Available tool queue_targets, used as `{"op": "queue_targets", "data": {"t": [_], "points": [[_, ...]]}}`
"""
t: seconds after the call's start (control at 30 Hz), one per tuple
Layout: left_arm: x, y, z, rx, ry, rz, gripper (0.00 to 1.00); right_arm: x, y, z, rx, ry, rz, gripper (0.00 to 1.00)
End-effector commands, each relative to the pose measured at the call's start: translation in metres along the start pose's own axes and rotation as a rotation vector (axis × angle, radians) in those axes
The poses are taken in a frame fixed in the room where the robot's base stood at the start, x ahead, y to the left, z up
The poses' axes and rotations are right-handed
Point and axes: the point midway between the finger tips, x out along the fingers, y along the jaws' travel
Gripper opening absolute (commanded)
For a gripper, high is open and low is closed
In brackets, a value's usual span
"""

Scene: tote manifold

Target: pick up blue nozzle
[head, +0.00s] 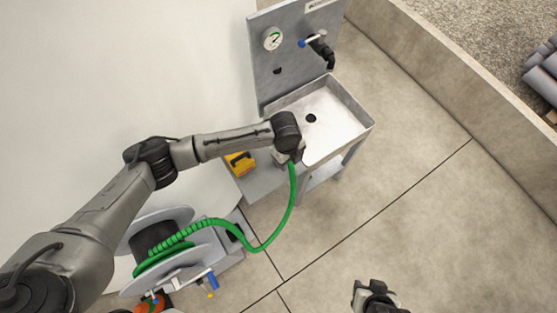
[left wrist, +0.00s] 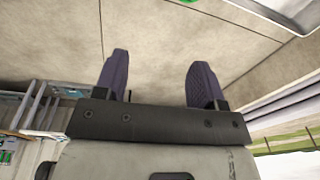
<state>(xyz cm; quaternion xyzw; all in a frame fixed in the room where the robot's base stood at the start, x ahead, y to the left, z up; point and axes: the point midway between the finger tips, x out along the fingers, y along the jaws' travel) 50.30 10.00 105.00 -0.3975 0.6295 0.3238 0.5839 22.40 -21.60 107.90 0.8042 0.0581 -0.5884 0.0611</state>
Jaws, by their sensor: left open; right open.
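A small blue cylinder (head: 212,280) shows at the lower right of the hose reel in the head view; I cannot tell for sure whether it is the nozzle. A green hose (head: 270,240) runs from the reel up to the end of my left arm, where its end is hidden. My left gripper in the left wrist view (left wrist: 158,85) has its two fingers wide apart, with only floor visible between them. In the head view it is mostly hidden under the wrist, beside the sink. My right gripper (head: 376,297) is open at the bottom edge, over bare floor, far from the reel.
A metal sink (head: 335,115) with a drain hole has a back panel (head: 290,70) bearing a gauge (head: 272,39) and a blue-handled tap (head: 312,40). A yellow item (head: 240,163) sits beside the sink. The hose reel (head: 185,262) stands below. Floor at the right is clear, bounded by a low wall (head: 470,90).

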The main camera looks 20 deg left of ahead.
Motion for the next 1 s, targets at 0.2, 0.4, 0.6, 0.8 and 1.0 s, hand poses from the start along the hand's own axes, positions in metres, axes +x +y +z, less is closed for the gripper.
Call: {"op": "queue_targets", "data": {"t": [0.2, 0.4, 0.6, 0.8, 1.0], "points": [[-0.011, -0.021, 0.066, 0.083, -0.082, 0.046, 0.64, 0.015, -0.002, 0.005, 0.003, 0.0, -0.003, 0.43], [-0.018, -0.027, 0.088, 0.107, -0.104, 0.062, 0.64, 0.02, -0.001, 0.005, 0.003, 0.003, -0.002, 0.43], [-0.005, -0.026, 0.092, 0.111, -0.106, 0.064, 0.64, 0.033, 0.0, 0.009, 0.0, 0.004, 0.002, 0.43], [0.021, -0.025, 0.095, 0.11, -0.106, 0.063, 0.64, 0.057, 0.001, 0.016, -0.006, 0.004, 0.008, 0.43], [0.05, -0.023, 0.098, 0.109, -0.106, 0.064, 0.64, 0.084, 0.001, 0.025, -0.006, 0.004, 0.008, 0.43]]}}
